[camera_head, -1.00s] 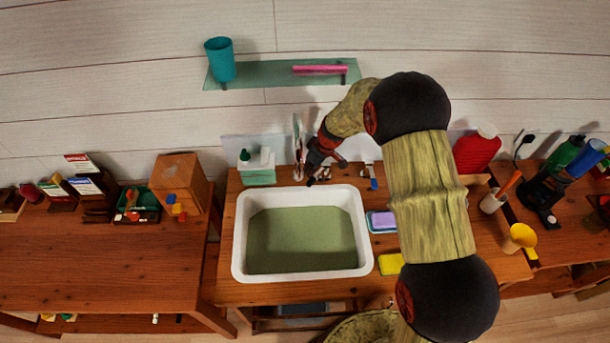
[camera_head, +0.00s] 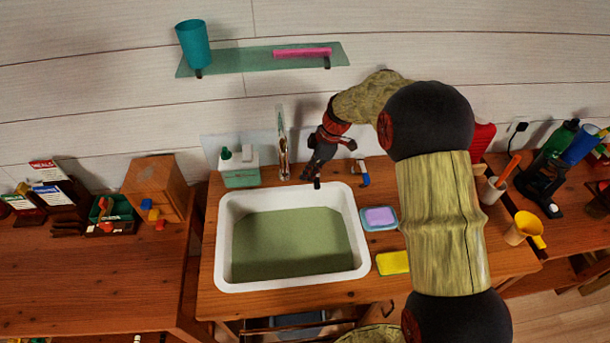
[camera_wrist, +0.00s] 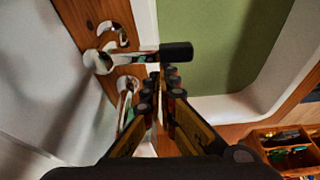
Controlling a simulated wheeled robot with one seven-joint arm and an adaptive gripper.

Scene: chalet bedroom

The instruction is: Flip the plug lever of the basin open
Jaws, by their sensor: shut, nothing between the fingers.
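The plug lever, a chrome rod with a black tip (camera_wrist: 176,53), stands out from the back ledge toward the white basin (camera_wrist: 222,106) in the wrist view. In the head view its black tip (camera_head: 317,184) shows at the rear rim of the basin (camera_head: 222,245), right of the chrome faucet (camera_head: 283,148). My gripper (camera_wrist: 160,76) is shut and empty, its fingertips close beside the lever rod. I cannot tell whether they touch. In the head view my gripper (camera_head: 309,171) is over the back ledge, partly merging with the dark lever tip. Greenish water (camera_head: 290,243) fills the basin.
A soap dispenser (camera_head: 240,168) stands left of the faucet. A small blue-handled fitting (camera_head: 363,175) is on the right, behind the purple soap dish (camera_head: 379,217) and yellow sponge (camera_head: 393,263). A glass shelf (camera_head: 240,63) hangs above. The space over the basin is clear.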

